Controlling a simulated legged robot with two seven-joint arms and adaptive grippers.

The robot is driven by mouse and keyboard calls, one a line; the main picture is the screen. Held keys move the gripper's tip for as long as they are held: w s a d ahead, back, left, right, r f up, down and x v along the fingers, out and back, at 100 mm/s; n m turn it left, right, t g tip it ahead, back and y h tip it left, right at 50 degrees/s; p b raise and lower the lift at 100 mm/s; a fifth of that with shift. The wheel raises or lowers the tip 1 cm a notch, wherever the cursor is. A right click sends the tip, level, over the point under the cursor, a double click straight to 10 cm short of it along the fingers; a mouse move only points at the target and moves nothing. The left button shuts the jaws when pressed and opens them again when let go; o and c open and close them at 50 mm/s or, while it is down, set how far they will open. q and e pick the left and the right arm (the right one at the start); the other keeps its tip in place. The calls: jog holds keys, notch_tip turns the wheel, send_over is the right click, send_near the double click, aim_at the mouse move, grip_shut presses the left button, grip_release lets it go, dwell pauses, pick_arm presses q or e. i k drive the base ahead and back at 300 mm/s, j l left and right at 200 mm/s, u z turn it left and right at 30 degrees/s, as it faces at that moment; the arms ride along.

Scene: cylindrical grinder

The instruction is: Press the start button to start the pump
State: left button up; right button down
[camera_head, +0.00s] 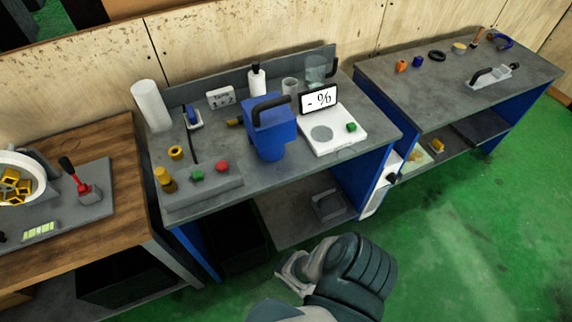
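A grey control box (205,194) sits at the front left of the middle bench. On its top are a green button (197,175) and, to its right, a red button (222,166). A yellow-and-brown knob-like part (165,180) stands at its left end. No label on the buttons is readable, so I cannot tell the start button by its text. A blue pump-like unit or jug (269,132) with a black handle stands to the right of the box. One of my arms shows at the bottom centre, apart from the bench. No gripper fingers show.
A white roll (151,106) is at the back left. A wooden bench (110,215) adjoins on the left, another grey bench (440,95) on the right. Green floor in front is clear.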

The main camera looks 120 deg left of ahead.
aim_at(198, 175)
jog(key=l+u, duration=0.1)
jog(key=u, duration=4.6)
jog(key=i+j, duration=0.05)
